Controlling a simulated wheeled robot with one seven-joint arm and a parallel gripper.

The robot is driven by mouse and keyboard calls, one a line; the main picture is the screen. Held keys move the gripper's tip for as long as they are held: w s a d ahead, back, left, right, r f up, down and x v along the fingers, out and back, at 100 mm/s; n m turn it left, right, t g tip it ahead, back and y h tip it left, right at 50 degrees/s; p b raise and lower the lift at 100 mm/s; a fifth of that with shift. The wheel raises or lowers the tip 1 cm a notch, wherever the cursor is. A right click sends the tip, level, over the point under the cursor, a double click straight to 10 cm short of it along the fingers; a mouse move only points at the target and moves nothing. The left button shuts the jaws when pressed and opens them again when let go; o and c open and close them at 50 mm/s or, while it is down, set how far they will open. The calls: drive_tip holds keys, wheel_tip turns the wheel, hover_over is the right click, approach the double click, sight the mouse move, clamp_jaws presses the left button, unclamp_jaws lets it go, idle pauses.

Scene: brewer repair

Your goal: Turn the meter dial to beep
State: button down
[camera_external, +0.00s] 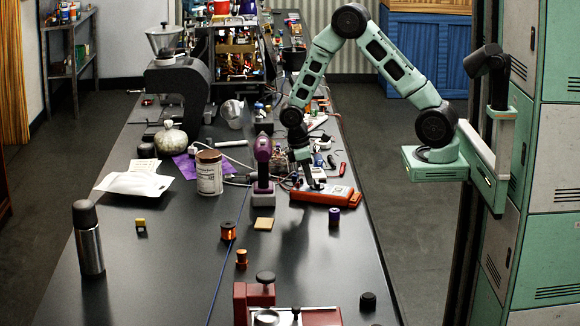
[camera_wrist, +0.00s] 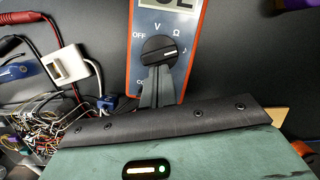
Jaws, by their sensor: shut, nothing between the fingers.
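The meter (camera_external: 338,196) lies on the bench in the external view, orange-edged, below my gripper (camera_external: 313,184). In the wrist view the meter (camera_wrist: 190,75) shows a grey face with the marks OFF, V, Ω and a note symbol at the right. Its round dark dial (camera_wrist: 158,50) has a white mark on its right side, pointing roughly toward the note symbol. My gripper (camera_wrist: 158,74) is shut and empty, with its fingertips at the dial's lower edge. I cannot tell whether they touch the dial. The display is cut off by the top edge.
The bench front holds a steel flask (camera_external: 88,240).

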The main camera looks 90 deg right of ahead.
drive_tip(key=p+v, duration=0.8)
drive_tip(key=v, duration=0.2)
drive_tip(key=shift+a, duration=0.15)
drive_tip(key=s+a+r+n+t+b, duration=0.1)
drive_tip(key=s+a+r+n+b, duration=0.1)
drive_tip(key=a, duration=0.7)
drive_tip(key=s+a+r+n+b, duration=0.1)
drive_tip(key=a+r+b, duration=0.1)
drive_tip(key=a, duration=0.7)
drive_tip(key=s+a+n+t+b, duration=0.1)
drive_tip(key=s+a+n+b, duration=0.15)
drive_tip(key=s+a, duration=0.55)
drive_tip(key=s+a+n+t+b, duration=0.1)
drive_tip(key=s+a+n+b, duration=0.15)
drive_tip(key=s+a, duration=0.55)
wheel_tip(320, 180, up, 19)
drive_tip(key=s+d+p, duration=0.2)
drive_tip(key=p, duration=1.6)
drive_tip(key=shift+s+y, duration=0.3)
drive_tip(key=shift+s, duration=0.05)
